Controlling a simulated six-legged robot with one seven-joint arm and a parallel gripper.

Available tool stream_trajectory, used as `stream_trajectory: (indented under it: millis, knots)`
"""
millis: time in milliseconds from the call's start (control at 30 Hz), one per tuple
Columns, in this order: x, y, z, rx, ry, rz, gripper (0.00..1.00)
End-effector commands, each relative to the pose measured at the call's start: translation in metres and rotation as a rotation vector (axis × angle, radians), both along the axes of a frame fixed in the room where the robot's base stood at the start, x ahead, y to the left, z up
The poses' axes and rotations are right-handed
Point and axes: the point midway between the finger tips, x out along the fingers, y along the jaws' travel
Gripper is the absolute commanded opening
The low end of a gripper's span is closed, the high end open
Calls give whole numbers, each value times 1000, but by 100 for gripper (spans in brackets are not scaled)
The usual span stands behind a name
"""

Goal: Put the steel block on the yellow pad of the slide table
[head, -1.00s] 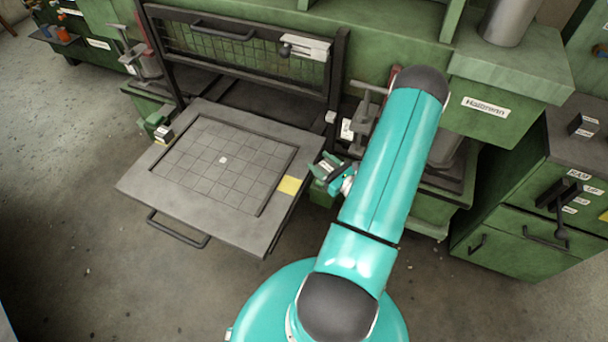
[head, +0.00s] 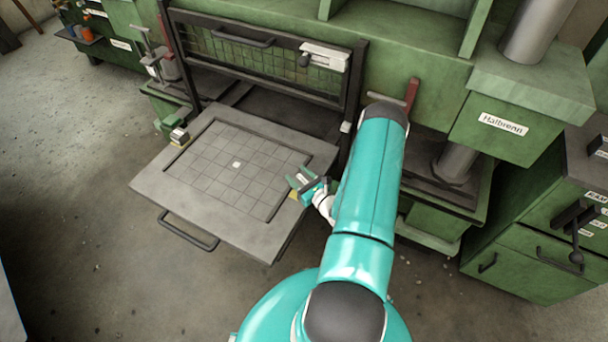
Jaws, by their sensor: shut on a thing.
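The slide table (head: 245,235) is a grey plate with a gridded centre, pulled out in front of the green machine. The yellow pad (head: 293,196) is at its right edge; only a small bit shows, the rest hidden by my gripper. My gripper (head: 299,180) is over that edge of the table, at the pad. It is shut on a small greyish piece, the steel block (head: 303,179), mostly hidden between the teal fingers. I cannot tell whether the block touches the pad.
A dark-framed mesh guard (head: 262,66) stands raised behind the table. A handle (head: 187,232) juts from the table's front. Green cabinets (head: 540,235) stand at right.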

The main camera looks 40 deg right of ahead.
Motion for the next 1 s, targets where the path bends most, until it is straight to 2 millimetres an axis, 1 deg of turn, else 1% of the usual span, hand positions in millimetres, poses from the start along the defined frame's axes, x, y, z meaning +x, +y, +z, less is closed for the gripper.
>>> stream_trajectory:
  millis: [33, 133, 267, 733, 767, 800, 867, 1000]
  knots:
    - [5, 2, -4, 1, -4, 2, 0]
    - [4, 2, -19, 1, -3, 1, 0]
    - [5, 2, -31, 0, -5, 1, 0]
    - [4, 1, -37, 0, -5, 0, 0]
    - [3, 2, -39, 1, 0, 0, 53]
    - [3, 2, -39, 1, 0, 1, 61]
    - [3, 2, -38, 1, 0, 1, 72]
    - [3, 2, -38, 1, 0, 1, 73]
